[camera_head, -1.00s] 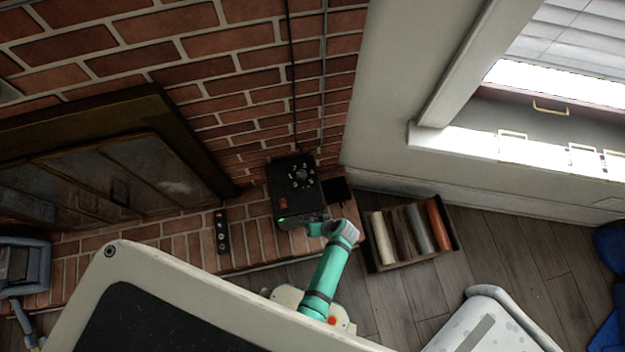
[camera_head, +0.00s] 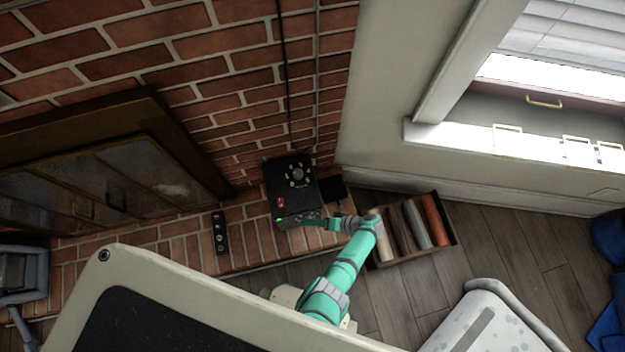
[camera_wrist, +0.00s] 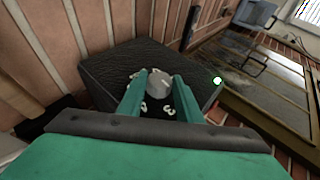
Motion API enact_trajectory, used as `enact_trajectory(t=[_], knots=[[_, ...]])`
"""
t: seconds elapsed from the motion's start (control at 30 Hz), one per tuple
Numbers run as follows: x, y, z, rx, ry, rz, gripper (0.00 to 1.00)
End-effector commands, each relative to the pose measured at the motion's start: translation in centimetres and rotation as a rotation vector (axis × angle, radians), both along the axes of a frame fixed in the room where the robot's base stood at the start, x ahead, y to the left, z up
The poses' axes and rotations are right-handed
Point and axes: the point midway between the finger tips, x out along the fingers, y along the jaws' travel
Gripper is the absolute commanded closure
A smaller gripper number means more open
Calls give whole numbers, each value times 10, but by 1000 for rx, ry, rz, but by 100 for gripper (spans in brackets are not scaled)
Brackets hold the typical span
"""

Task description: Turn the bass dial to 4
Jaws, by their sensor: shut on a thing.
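A black box (camera_head: 291,197) with a green light stands on the brick hearth against the wall. One round dial (camera_head: 298,175) ringed by pale numerals is on its upper face. My gripper (camera_head: 310,222) is at the box's lower front face, where it hides what it holds from the head view. In the wrist view, my gripper (camera_wrist: 160,90) is shut on a round grey dial (camera_wrist: 159,82), one green finger on each side. Pale numerals lie around this dial, and a 3 (camera_wrist: 170,111) shows between the fingers. The dial's setting and its label cannot be read.
A small dark remote-like object (camera_head: 219,233) lies on the hearth left of the box. A wooden crate (camera_head: 420,256) with several rolls stands on the floor to the right. The fireplace door (camera_head: 100,190) is at the left.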

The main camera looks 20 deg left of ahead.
Motion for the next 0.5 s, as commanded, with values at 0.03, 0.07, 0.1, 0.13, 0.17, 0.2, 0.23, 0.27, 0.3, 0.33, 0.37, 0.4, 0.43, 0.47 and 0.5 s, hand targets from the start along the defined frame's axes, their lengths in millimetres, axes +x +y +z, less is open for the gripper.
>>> enact_trajectory(t=[0.03, 0.07, 0.1, 0.13, 0.17, 0.2, 0.23, 0.27, 0.3, 0.33, 0.37, 0.4, 0.43, 0.47, 0.5], knots=[[0, 0, 0, 12, 9, 1, 91], [0, 0, 0, 19, 14, 1, 91], [0, 0, -1, 27, 19, 1, 91], [0, 0, -1, 34, 24, 1, 91], [1, 0, -1, 39, 28, 0, 91], [0, 0, -1, 48, 34, 0, 91], [0, 0, -1, 53, 38, 1, 91], [0, 0, -1, 60, 41, 2, 91], [0, 0, -1, 67, 46, 2, 91], [0, 0, -1, 72, 50, 2, 91], [0, 0, -2, 78, 55, 1, 91], [0, -1, -2, 85, 59, 1, 91], [0, -1, -2, 90, 62, 1, 91], [1, -1, -2, 95, 65, 1, 91], [0, -1, -2, 102, 70, 0, 91]])
